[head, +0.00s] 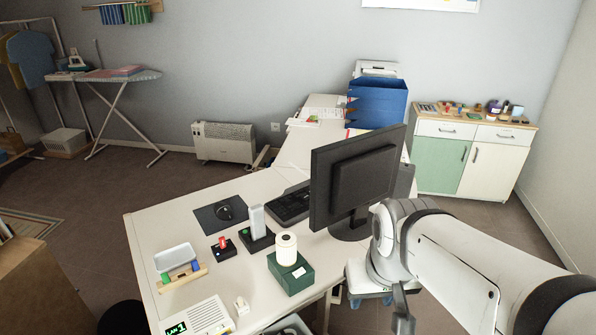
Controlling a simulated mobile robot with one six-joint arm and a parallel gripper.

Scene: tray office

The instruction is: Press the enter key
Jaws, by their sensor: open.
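A dark keyboard (288,207) lies on the white desk (160,222), left of the monitor (345,175), whose back faces me. The monitor covers part of its right end. The keys are too small to tell apart, so I cannot pick out the enter key. My arm comes in from the lower right. The end of my gripper (402,318) shows only in part below the arm, right of the desk. It is open, well apart from the keyboard, and I see nothing in it. The arm hides the rest of it.
Near the keyboard are a mouse on a dark mat (206,222), a light upright device on a black base (258,238), a red item on a black base (224,247) and a white roll on a green box (291,280). A blue bin (376,106) stands behind the monitor.

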